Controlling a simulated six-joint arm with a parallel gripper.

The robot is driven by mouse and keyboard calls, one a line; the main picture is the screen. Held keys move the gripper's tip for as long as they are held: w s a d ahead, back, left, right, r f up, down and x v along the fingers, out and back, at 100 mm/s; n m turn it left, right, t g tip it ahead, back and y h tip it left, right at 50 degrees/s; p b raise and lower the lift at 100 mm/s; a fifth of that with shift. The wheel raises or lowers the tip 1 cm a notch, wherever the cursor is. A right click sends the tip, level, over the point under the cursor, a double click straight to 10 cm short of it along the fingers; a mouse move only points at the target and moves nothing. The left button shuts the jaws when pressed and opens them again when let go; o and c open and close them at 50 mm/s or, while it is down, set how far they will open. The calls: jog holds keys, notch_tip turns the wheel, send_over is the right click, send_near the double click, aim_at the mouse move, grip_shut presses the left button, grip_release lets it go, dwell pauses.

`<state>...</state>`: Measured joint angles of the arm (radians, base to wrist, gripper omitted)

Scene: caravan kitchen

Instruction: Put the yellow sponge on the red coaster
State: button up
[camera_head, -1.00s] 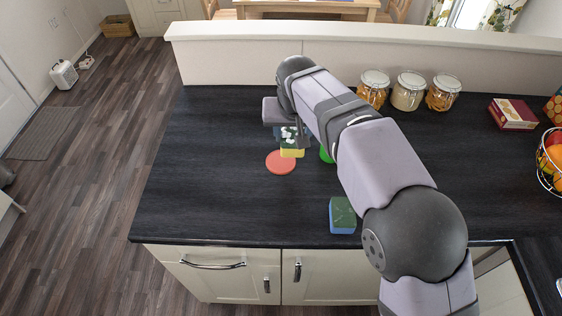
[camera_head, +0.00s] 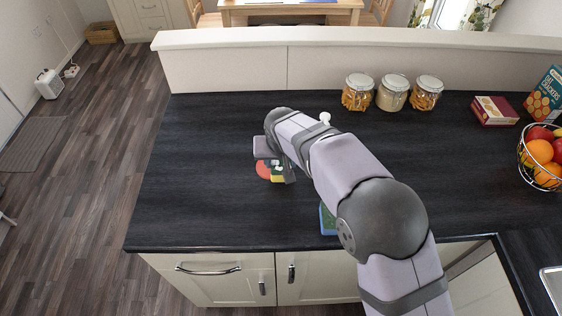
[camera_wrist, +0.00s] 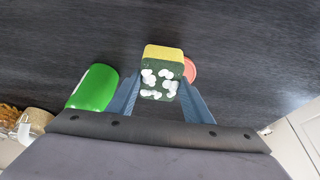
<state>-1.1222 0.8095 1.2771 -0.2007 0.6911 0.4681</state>
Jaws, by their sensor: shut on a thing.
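The yellow sponge (camera_head: 277,179) has a dark green scouring side with white patches. My gripper (camera_wrist: 160,95) is shut on it, one finger on each side in the wrist view, where the sponge's yellow edge (camera_wrist: 163,53) faces away from me. The red coaster (camera_head: 262,169) lies flat on the dark worktop, partly hidden behind my gripper and the sponge. In the wrist view the coaster (camera_wrist: 190,69) peeks out just right of the sponge, which covers the rest. I cannot tell the height of the sponge above the worktop.
A green object (camera_wrist: 93,88) stands left of my gripper in the wrist view. A second, blue and green sponge (camera_head: 327,221) lies near the front edge, partly behind my arm. Three glass jars (camera_head: 391,93), a red box (camera_head: 494,111) and a fruit basket (camera_head: 541,158) stand farther right.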

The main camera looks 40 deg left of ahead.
jog(key=shift+f, duration=0.6)
jog(key=shift+f, duration=0.15)
jog(key=o, duration=1.1)
jog(key=shift+r, duration=0.25)
jog(key=b+v, duration=0.3)
jog(key=v, duration=0.9)
jog(key=shift+f, duration=0.1)
